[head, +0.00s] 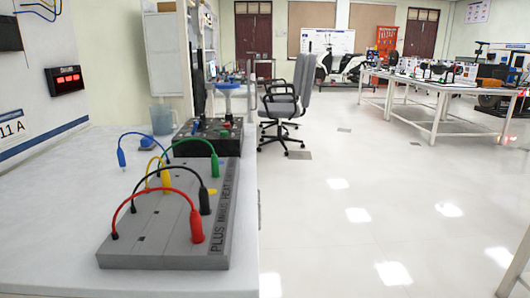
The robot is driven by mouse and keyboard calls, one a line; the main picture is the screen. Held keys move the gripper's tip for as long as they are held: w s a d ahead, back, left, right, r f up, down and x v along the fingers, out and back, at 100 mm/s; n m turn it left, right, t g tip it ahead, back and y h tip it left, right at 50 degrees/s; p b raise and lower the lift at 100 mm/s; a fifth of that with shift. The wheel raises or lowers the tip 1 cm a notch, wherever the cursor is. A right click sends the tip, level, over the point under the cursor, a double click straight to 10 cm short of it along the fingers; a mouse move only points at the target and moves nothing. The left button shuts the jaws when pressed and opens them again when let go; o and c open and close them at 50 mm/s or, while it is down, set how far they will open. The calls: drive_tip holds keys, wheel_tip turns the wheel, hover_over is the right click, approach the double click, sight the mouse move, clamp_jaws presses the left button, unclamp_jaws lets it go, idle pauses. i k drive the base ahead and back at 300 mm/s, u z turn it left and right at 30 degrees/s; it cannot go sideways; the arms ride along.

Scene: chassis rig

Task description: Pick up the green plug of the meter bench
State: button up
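The green plug (215,167) is at the right end of an arching green cable, at the far part of the grey board (165,262) on the white bench. It appears upright against the board's lettered right strip. Whether it sits in a socket is too small to tell. The black plug (204,203) and red plug (197,225) stand nearer along the same side. The yellow plug (165,180) is left of the green one. The blue plug (121,158) hangs from its cable at the left. My gripper is not in view.
A dark box with knobs (208,137) stands just behind the board, with a blue funnel-like item (228,88) above it. A clear jug (162,119) is behind left. The bench (50,215) is clear left of the board. A chair (287,105) stands beyond the bench; open floor lies right.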

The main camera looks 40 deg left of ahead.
sight(214, 167)
drive_tip(key=u, duration=0.3)
drive_tip(key=i, duration=1.05)
drive_tip(key=u, duration=1.3)
drive_tip(key=i, duration=0.65)
drive_tip(key=u, duration=0.65)
